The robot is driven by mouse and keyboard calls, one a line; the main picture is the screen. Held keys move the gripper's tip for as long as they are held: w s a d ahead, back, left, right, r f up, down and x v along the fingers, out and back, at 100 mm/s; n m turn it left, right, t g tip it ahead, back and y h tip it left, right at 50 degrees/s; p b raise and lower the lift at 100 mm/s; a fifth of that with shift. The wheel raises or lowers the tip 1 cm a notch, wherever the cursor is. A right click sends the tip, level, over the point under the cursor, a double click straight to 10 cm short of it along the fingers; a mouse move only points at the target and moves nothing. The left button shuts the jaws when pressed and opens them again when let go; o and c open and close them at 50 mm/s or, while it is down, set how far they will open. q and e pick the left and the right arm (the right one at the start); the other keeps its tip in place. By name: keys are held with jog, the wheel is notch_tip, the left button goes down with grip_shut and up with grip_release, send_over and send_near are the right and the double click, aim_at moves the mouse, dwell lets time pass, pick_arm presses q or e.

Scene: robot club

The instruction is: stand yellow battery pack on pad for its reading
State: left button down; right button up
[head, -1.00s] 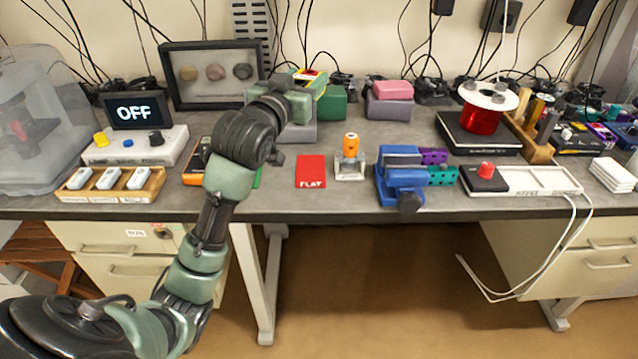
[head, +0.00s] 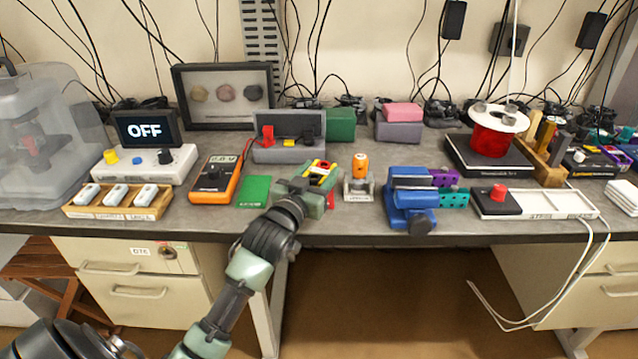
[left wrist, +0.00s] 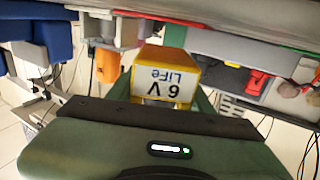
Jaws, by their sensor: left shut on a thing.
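My left gripper (head: 316,178) is shut on the yellow battery pack (head: 322,168), over the front part of the bench. In the left wrist view the pack (left wrist: 165,76) shows a white "6V LiFe" label, upside down in the picture, between the fingers. I cannot tell whether its underside touches anything. A green pad (head: 255,190) lies bare to the left of the gripper. A red pad (head: 331,201) is mostly hidden by the gripper, with a red sliver showing at its right. My right gripper is not in view.
An orange multimeter (head: 214,181) lies left of the green pad. A grey box (head: 278,152) with red and black parts stands behind the gripper. An orange cell (head: 360,166) in a small stand is close on the right, then a blue vise (head: 412,199).

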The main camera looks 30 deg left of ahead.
pick_arm(q)
jog(key=shift+f, duration=1.3)
jog(key=shift+f, duration=0.15)
jog(key=c, duration=0.6)
grip_release()
jog(key=shift+s, duration=0.1)
jog(key=s, duration=0.4)
jog(key=s+d, duration=0.1)
jog(key=s, duration=0.2)
jog(key=s+b, duration=0.1)
jog(key=s, duration=0.3)
jog(key=shift+s+d, duration=0.3)
jog(key=shift+d, duration=0.1)
